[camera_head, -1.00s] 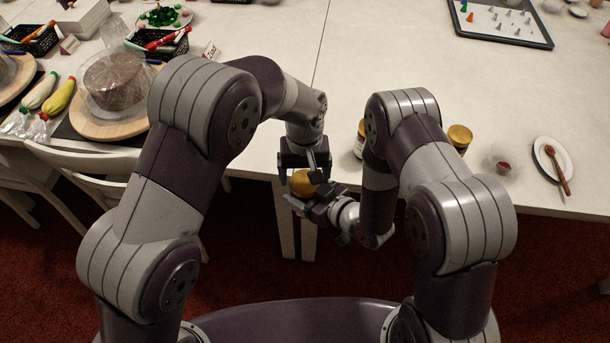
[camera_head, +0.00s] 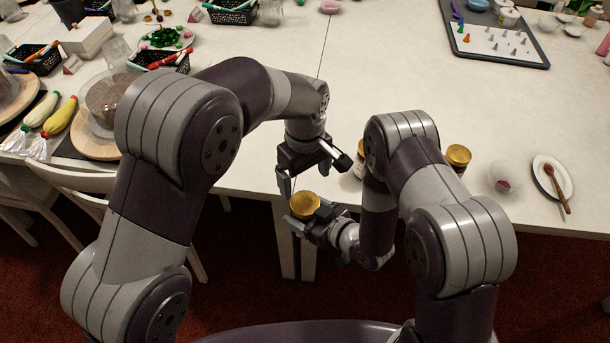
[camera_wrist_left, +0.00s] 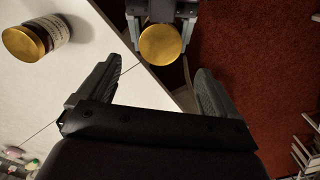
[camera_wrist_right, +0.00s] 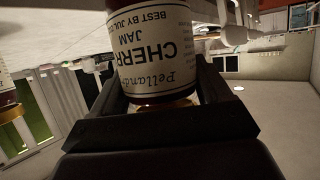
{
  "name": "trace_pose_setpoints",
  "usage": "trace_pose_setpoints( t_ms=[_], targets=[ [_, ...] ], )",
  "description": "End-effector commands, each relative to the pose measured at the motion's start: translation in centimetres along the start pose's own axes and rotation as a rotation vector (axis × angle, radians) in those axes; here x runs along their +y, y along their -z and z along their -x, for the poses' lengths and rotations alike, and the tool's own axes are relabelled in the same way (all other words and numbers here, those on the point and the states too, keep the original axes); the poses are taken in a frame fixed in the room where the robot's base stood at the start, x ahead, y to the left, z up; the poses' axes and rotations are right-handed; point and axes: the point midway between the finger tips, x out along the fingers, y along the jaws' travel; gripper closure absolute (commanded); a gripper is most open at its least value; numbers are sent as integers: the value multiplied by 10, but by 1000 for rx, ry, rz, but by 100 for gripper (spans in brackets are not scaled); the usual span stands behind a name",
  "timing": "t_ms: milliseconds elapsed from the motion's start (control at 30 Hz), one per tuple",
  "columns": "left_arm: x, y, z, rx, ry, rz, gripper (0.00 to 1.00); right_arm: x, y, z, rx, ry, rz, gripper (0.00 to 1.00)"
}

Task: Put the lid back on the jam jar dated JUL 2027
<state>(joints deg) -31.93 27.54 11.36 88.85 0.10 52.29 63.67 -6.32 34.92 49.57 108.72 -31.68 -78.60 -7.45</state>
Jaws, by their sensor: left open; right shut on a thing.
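A cherry jam jar in my right gripper (camera_head: 309,217) has a gold lid (camera_head: 304,203) on its top, also seen from above in the left wrist view (camera_wrist_left: 160,44). The jar's label (camera_wrist_right: 158,45) appears upside down in the right wrist view and reads "CHERRY JAM" and "BEST BY JUL"; the year is not readable. My right gripper is shut on this jar, held off the table's front edge. My left gripper (camera_head: 312,172) is open and empty, just above and behind the lid, apart from it.
Another gold-lidded jar (camera_wrist_left: 22,44) stands on the white table (camera_head: 250,165), partly hidden by my right arm in the head view. A further gold-lidded jar (camera_head: 458,157), a clear bowl (camera_head: 504,176) and a plate with a spoon (camera_head: 541,180) stand to the right. A chair (camera_head: 75,185) is at left.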

Motion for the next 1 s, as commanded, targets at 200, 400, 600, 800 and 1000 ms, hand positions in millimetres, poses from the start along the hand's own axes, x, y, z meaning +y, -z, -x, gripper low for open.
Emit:
trace_pose_setpoints(
  t_ms=[200, 400, 600, 800, 1000],
  targets=[
    [0, 0, -1, 0, 0, -3, 7, 0, 1, 0, 3, -1, 1, 100],
    [-1, 0, -21, -2, 5, -4, 7, 0, 1, 0, 3, -1, 1, 100],
    [-1, 0, -54, -1, 3, -5, 7, 0, 1, 0, 3, -1, 1, 100],
    [0, 0, -76, -1, 1, -5, 7, 0, 1, 0, 3, -1, 1, 100],
    [0, 0, -81, 0, 1, -5, 7, 0, 1, 0, 3, -1, 1, 100]
  ],
)
